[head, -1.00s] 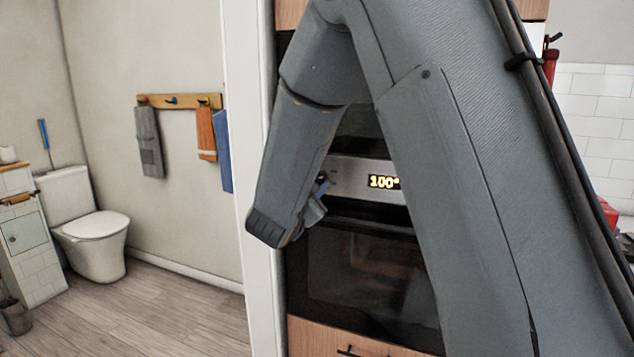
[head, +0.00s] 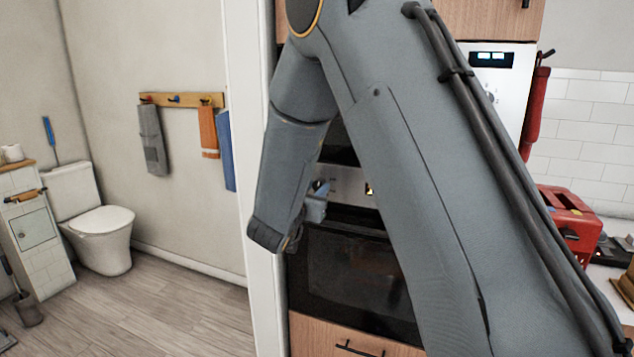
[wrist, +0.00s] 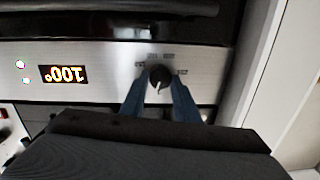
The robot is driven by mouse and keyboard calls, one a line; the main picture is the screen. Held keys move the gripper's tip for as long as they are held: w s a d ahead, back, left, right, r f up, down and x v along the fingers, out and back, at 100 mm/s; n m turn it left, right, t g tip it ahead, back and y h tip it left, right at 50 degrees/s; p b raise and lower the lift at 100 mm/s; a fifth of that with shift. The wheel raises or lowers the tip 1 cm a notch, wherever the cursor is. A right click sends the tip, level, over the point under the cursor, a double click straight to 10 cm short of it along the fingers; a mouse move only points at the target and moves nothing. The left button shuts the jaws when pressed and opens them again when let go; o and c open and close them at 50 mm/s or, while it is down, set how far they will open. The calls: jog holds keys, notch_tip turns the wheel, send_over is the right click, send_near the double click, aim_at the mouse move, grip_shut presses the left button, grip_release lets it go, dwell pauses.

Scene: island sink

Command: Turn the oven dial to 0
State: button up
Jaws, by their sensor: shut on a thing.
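The oven (head: 345,270) is built into the wooden cabinet front, below another appliance partly hidden by my arm. Its dial (wrist: 159,75) is a small dark knob with a light mark on the steel panel, in the wrist view. The blue fingers of my gripper (wrist: 157,86) are shut on the dial, one on each side. In the head view, my gripper (head: 316,203) is at the oven panel and the dial is hidden. The display (wrist: 64,74) shows upside down in the wrist view and reads 100°. My arm covers most of it in the head view.
The oven handle (wrist: 150,8) runs along the door close to the panel. A white wall edge (head: 256,200) stands just left of the oven. A red toaster (head: 570,222) is on the counter at right. A toilet (head: 104,238) and open floor are at left.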

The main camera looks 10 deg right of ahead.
jog(key=shift+n+p, duration=1.2)
jog(key=shift+n, duration=0.4)
jog(key=shift+f+n+g, duration=0.15)
jog(key=shift+n+g, duration=0.15)
jog(key=o, duration=1)
jog(key=shift+o, duration=0.2)
jog(key=b+v, duration=0.2)
jog(key=v, duration=0.6)
